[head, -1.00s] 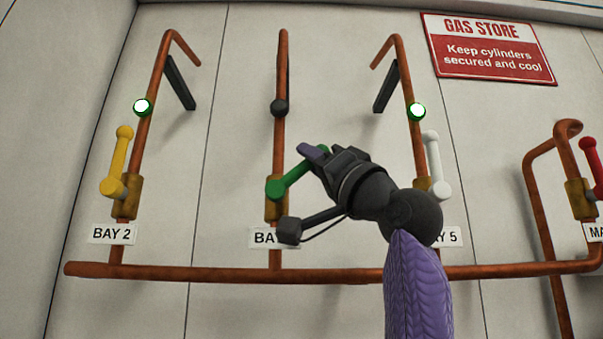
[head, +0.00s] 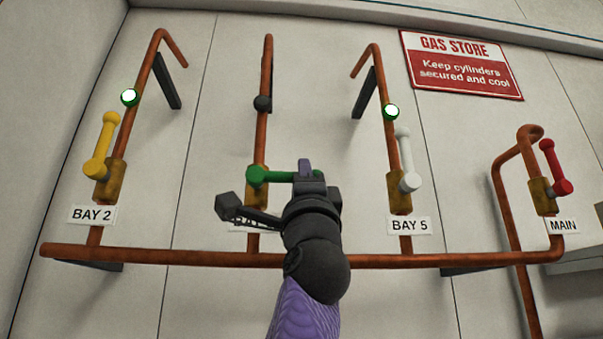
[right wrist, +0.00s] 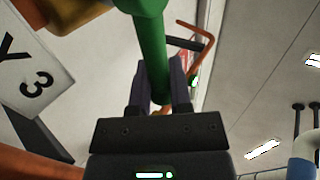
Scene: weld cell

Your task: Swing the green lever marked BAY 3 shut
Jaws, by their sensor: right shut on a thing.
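The green lever (head: 284,176) sits on the middle pipe and lies about level, pointing right across the pipe from its pivot. In the right wrist view the green lever (right wrist: 152,50) runs down between the fingers. My right gripper (head: 306,172) is shut on the lever's outer end and hides its tip. The fingers also show in the right wrist view (right wrist: 160,85). The label at this lever is mostly hidden in the head view; in the right wrist view the label (right wrist: 32,75) shows part of its text, ending in 3. My left gripper is not in view.
The yellow lever (head: 103,145) at BAY 2 and the white lever (head: 406,160) at BAY 5 point up along their pipes, with lit green lamps above. The middle pipe's lamp (head: 262,103) is dark. A red lever (head: 555,165) stands at MAIN. A copper pipe (head: 180,257) runs below.

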